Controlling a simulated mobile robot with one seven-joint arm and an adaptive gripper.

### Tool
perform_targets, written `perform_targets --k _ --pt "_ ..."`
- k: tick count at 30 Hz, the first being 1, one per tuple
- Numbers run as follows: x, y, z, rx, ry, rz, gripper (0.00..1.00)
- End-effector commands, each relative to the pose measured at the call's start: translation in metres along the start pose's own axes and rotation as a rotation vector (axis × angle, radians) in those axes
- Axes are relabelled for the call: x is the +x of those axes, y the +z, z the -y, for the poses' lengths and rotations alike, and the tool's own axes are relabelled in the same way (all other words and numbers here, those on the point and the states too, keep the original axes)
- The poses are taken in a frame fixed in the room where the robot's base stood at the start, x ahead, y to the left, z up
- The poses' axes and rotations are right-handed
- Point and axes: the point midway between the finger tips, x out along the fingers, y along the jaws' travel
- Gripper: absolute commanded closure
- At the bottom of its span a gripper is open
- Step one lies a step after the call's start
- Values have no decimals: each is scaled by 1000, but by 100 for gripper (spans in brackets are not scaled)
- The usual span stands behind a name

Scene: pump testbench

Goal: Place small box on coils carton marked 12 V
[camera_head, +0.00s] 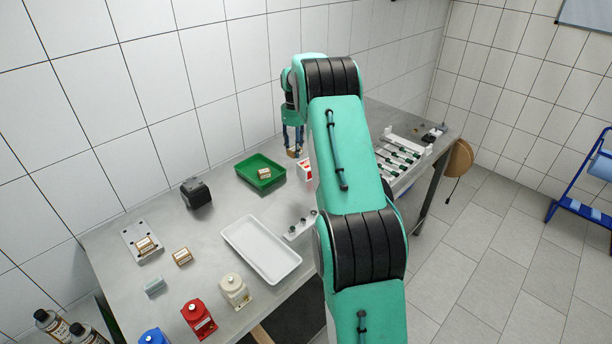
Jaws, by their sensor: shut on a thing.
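My gripper (294,148) points down over the back of the bench, to the right of the green tray. Its fingers are shut on a small brownish box (292,154), which is mostly hidden between them. Below and to the right of it is a red and white carton (304,170), partly covered by my arm. Small brown and white boxes lie in the green tray (264,174), on a grey plate (146,245) and on the bench (182,256). Their print is too small to read, so I cannot tell which carton is marked 12 V.
The green tray (245,167) and a white tray (232,238) stand on the steel bench. Red (198,318), cream (235,291) and blue pumps line the front. A black block (196,192) stands at the back left. A white rack (412,148) lies right of my arm.

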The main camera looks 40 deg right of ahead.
Motion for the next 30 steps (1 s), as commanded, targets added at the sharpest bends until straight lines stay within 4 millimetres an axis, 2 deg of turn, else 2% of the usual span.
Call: perform_targets --k 3,10,23,26,30 --pt "-7 -1 26 17 -1 1 89" --pt "-16 -4 52 33 0 0 89" --pt "-18 -5 57 35 -1 0 89" --pt "-13 -5 56 35 0 -1 89" --pt "2 -5 56 35 1 -2 89"
